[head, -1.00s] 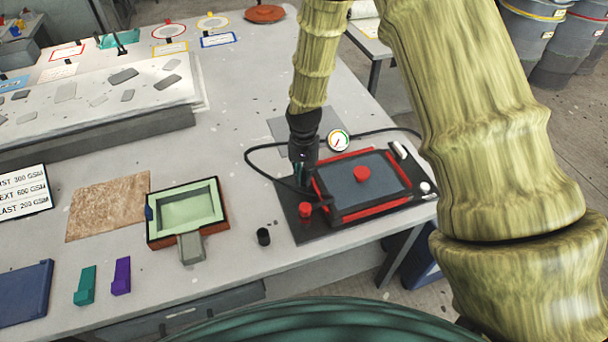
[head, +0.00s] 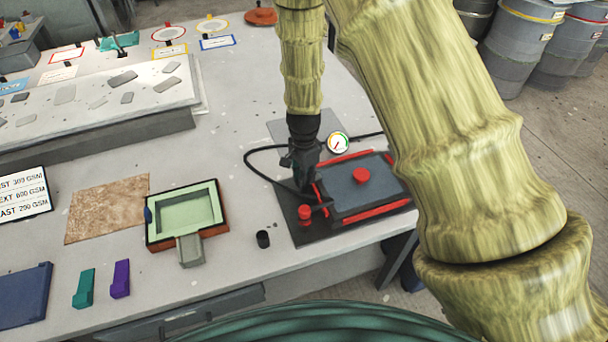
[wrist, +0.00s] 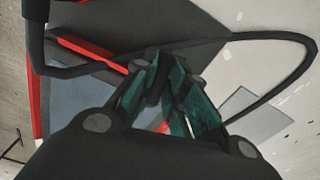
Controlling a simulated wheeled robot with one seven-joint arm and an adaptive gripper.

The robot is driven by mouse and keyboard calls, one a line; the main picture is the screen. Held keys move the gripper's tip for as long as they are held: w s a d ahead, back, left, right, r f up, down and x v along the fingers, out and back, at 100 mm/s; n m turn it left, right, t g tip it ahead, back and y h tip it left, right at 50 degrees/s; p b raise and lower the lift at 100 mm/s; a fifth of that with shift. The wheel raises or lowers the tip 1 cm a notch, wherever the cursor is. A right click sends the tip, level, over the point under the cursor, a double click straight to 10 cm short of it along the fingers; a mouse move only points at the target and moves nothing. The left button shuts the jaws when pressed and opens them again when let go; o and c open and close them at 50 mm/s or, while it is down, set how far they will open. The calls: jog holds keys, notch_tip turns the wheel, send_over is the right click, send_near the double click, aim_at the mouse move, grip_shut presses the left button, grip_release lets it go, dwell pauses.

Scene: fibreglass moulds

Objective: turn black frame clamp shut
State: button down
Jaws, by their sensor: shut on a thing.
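The black frame clamp (head: 321,208) is a small dark part at the left front corner of the red-edged frame (head: 368,213), beside a red knob (head: 305,213). Its exact angle is hard to make out. My gripper (head: 306,185) points down at the frame's left side. In the wrist view my gripper (wrist: 166,78) has its teal fingers closed around a thin dark upright piece, apparently the clamp's handle. The fingers hide most of that piece. A bit of red shows between them.
The table's front edge is close.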

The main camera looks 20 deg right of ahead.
jog(key=shift+m, duration=1.2)
jog(key=c, duration=1.4)
grip_release()
jog(key=shift+c, duration=0.2)
notch_tip(320, 180, up, 12)
